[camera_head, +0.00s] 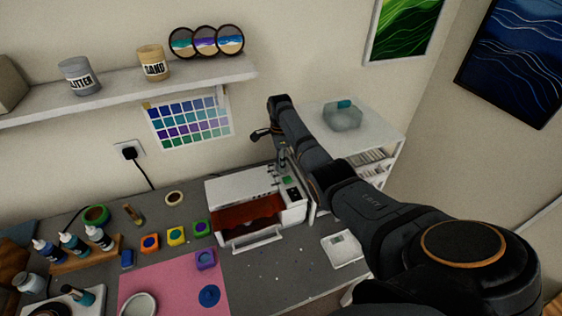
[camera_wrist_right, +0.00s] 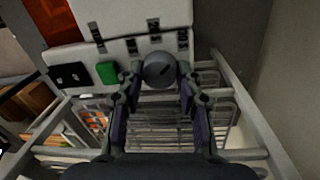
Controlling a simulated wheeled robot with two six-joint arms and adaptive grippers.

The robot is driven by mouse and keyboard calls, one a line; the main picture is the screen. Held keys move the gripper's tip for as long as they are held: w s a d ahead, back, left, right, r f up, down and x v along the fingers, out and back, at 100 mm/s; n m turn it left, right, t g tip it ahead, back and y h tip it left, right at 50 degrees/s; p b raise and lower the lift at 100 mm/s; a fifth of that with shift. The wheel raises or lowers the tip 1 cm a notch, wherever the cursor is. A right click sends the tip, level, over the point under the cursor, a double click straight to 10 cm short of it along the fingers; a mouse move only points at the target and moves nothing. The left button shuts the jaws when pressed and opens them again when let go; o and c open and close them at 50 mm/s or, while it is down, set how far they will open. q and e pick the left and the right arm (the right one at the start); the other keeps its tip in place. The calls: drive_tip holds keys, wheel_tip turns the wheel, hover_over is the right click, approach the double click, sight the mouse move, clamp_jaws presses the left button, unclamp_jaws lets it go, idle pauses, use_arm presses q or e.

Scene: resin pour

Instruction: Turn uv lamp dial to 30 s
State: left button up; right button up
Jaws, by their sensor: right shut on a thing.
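The UV lamp (camera_head: 238,186) is a white box with a red-orange inside and an open front drawer, standing at the back right of the grey bench. Its white panel (camera_wrist_right: 125,22) fills the top of the right wrist view. The round grey dial (camera_wrist_right: 159,70) has a short dark mark on its face; which setting it points to is too small to tell. My right gripper (camera_wrist_right: 160,82) is shut on the dial, a finger on each side. In the head view my right gripper (camera_head: 282,163) is at the lamp's right end and the dial is hidden. My left gripper is out of view.
A green button (camera_wrist_right: 108,72) and a black display (camera_wrist_right: 70,75) sit left of the dial. A white wire rack (camera_wrist_right: 55,140) lies below. A white scale (camera_head: 344,250) is on the bench's right. A pink mat (camera_head: 150,275) and several coloured pots stand left.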

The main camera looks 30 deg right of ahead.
drive_tip(key=o, duration=1.1)
drive_tip(key=shift+w+r, duration=0.1)
drive_tip(key=shift+r, duration=0.05)
drive_tip(key=shift+o, duration=0.4)
drive_tip(key=shift+n, duration=0.3)
